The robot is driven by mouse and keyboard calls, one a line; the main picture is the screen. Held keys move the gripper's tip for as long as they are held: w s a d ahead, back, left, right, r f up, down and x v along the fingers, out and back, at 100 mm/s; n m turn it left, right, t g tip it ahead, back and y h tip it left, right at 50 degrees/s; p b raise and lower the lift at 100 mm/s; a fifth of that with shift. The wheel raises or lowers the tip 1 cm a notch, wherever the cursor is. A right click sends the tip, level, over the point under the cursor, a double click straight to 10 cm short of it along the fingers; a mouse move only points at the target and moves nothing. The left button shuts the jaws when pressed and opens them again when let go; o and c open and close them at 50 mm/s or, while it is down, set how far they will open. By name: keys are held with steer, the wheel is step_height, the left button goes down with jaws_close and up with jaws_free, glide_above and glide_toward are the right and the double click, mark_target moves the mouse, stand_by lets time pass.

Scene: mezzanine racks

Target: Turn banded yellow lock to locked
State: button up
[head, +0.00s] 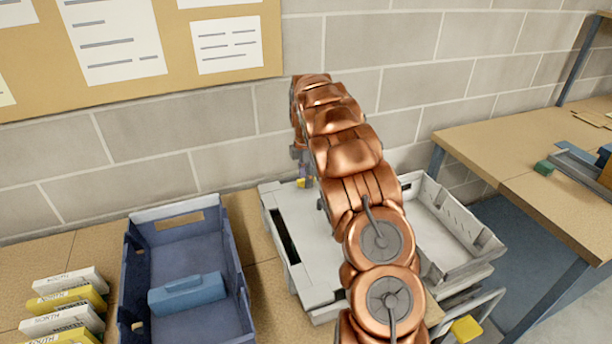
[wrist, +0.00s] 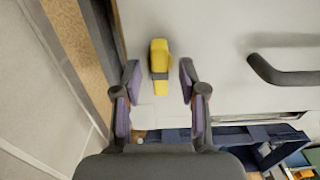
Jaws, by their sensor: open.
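The banded yellow lock (wrist: 158,56) shows in the wrist view on a pale flat panel (wrist: 215,40). It is a yellow knob with a dark grey band across it and a narrower yellow end below the band. My gripper (wrist: 159,76) is open, with one finger on each side of the lock and a visible gap on both sides. I cannot tell how deep the fingertips reach. In the head view my arm hides most of my gripper, and only a small yellow spot (head: 300,183) shows beside it, at the pale grey unit (head: 318,250).
A dark curved handle (wrist: 283,76) stands on the panel right of the lock. A blue bin (head: 232,258) holding a blue block (head: 187,294) stands left of the grey unit. Several white and yellow boxes (head: 65,298) lie further left. The block wall (head: 235,150) is close behind.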

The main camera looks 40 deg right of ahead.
steer(key=shift+c, duration=0.4)
jaws_close()
